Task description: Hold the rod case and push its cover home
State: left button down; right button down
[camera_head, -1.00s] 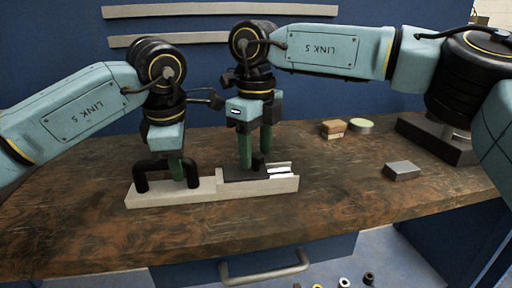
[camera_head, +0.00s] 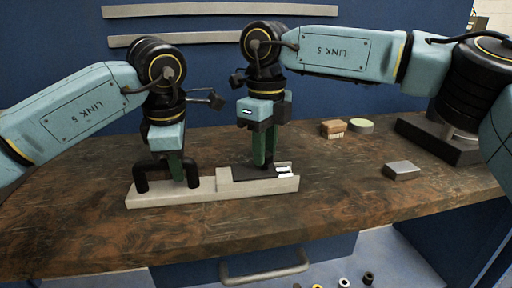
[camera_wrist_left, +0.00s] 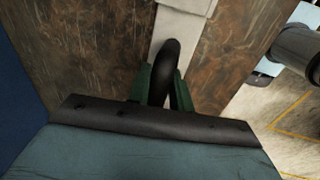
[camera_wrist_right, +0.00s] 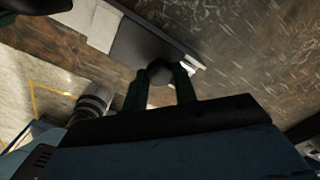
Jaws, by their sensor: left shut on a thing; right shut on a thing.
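The rod case (camera_head: 160,199) is a long pale grey block lying on the bench, with a black arched handle (camera_head: 141,178) at its left part. My left gripper (camera_head: 177,170) is shut on this handle, also seen in the left wrist view (camera_wrist_left: 168,65). The dark flat cover (camera_head: 243,173) lies in the raised right part of the case. My right gripper (camera_head: 263,158) is shut on the dark knob (camera_wrist_right: 160,73) of the cover. White rods (camera_head: 284,172) show past the cover's right end, so that end is uncovered. The fingertips partly hide the knob.
A small grey block (camera_head: 402,170) lies to the right on the wooden bench (camera_head: 330,200). A brown block (camera_head: 333,128) and a round green-topped tin (camera_head: 361,126) stand behind. A drawer handle (camera_head: 265,275) is below the bench's front edge.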

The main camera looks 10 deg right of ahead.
jog(key=d, duration=0.4)
jog(key=shift+d, duration=0.15)
pick_arm(q)
jog(key=shift+a, duration=0.1)
pick_arm(e)
jog(key=c, duration=1.1)
grip_release()
notch_tip(320, 180, up, 12)
